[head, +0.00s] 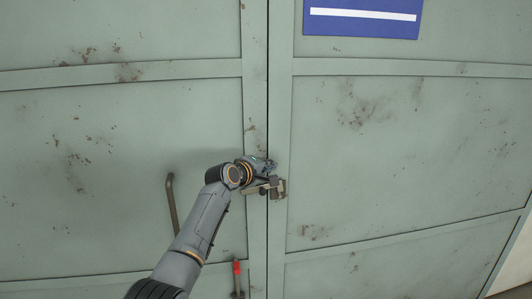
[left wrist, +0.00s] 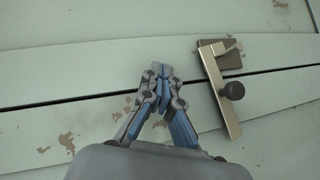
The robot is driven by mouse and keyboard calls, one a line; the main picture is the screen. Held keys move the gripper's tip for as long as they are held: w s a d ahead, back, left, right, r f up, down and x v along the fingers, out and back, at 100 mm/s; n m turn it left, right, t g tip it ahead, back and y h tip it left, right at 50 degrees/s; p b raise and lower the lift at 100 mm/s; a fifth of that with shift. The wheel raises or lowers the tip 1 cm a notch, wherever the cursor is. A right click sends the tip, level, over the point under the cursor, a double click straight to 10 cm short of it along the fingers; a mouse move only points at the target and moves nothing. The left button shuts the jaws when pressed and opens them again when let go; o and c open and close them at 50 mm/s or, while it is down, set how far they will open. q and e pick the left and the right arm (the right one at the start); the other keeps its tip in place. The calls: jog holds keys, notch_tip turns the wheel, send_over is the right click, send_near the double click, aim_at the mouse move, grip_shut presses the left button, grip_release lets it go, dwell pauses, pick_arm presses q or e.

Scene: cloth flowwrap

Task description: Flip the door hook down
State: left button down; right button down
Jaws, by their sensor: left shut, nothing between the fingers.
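The door hook (left wrist: 216,85) is a flat, pale metal bar with a dark round knob (left wrist: 234,91). In the left wrist view it lies across the dark seam between the two green doors, with one end at a brown plate (left wrist: 222,53). In the head view the plate (head: 280,188) shows just right of the seam, and my arm partly hides the hook. My left gripper (left wrist: 159,73) is shut and empty over the seam, beside the hook and apart from it in the left wrist view. My right gripper is not in view.
A bar handle (head: 172,204) stands out from the left door, left of my arm. A red-tipped lever (head: 237,268) is low on the left door. A blue sign (head: 362,16) is on the right door (head: 400,150). The right door's middle is clear.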

pick_arm(q)
jog(key=s+r+b, duration=0.2)
jog(key=s+r, duration=0.3)
jog(key=s, duration=0.1)
jog(key=shift+d+r, duration=0.3)
jog(key=shift+s+f, duration=0.1)
